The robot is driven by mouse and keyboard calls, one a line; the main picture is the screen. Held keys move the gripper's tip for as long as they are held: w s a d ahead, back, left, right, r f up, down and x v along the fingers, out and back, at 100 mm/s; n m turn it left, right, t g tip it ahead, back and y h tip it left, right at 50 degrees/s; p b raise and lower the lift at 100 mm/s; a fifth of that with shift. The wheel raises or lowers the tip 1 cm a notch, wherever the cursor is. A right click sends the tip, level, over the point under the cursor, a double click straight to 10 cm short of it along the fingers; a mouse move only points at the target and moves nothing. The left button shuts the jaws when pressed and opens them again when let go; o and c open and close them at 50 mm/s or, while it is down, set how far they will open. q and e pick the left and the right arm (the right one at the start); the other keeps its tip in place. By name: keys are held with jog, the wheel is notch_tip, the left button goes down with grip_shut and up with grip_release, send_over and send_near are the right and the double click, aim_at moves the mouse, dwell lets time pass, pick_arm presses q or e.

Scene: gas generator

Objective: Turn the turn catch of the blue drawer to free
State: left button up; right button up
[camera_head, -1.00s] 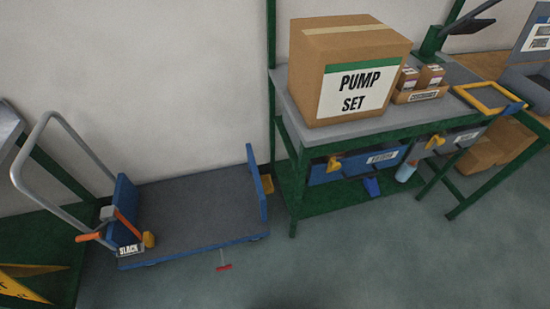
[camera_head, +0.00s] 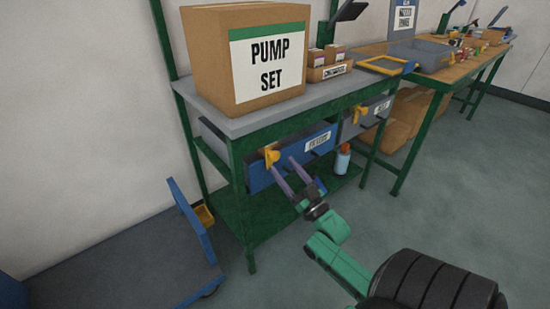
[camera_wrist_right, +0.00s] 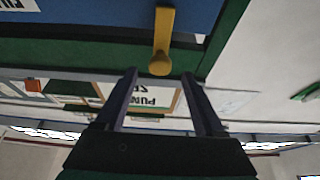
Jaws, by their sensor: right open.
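The blue drawer (camera_head: 257,179) hangs under the grey bench top, shut, with a white label on its front. Its yellow turn catch (camera_head: 271,157) is at the drawer's upper left. My right gripper (camera_head: 283,165) is open and empty, with its two fingertips just short of the catch. In the right wrist view, the picture is upside down, and the catch (camera_wrist_right: 163,40) lies just beyond and between the open fingertips (camera_wrist_right: 161,75), apparently untouched. The catch's long arm runs across the edge of the blue drawer front (camera_wrist_right: 90,18). My left gripper is out of view.
A large pump set box (camera_head: 245,60) stands on the bench top (camera_head: 215,118). A spray bottle (camera_head: 342,159) is on the lower shelf. A blue trolley (camera_head: 190,225) is at left.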

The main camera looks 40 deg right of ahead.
aim_at(277, 159)
jog(key=x, duration=0.5)
jog(key=shift+w, duration=0.2)
grip_shut()
jog(key=shift+f, duration=0.15)
dwell(0.9)
